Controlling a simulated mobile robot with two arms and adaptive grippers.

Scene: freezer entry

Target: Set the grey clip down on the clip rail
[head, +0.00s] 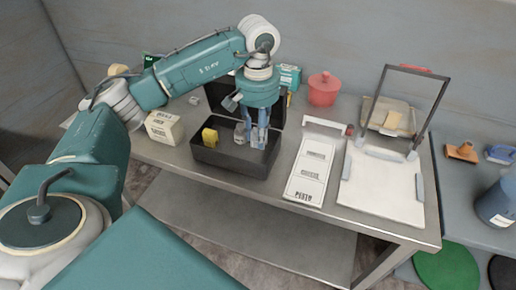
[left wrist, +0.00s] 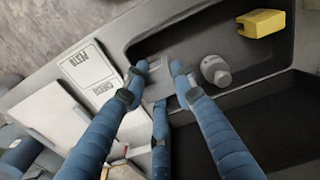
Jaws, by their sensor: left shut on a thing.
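My left gripper (head: 262,140) reaches down into the dark open box (head: 225,165) on the steel table. In the left wrist view its blue fingers (left wrist: 160,85) are closed in around a small pale grey piece (left wrist: 157,92), which looks like the grey clip; the fingers hide part of it. A yellow piece (head: 210,137) and a grey knobbed piece (head: 240,132) sit in the box to the left of the gripper. I cannot surely pick out the clip rail. My right gripper is not in view.
A white label board (head: 307,170) reading PESTO lies right of the box. Beyond it is a white board (head: 382,187) with an upright dark frame. A red pot (head: 323,89) stands behind. A pale carton (head: 164,127) stands left of the box.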

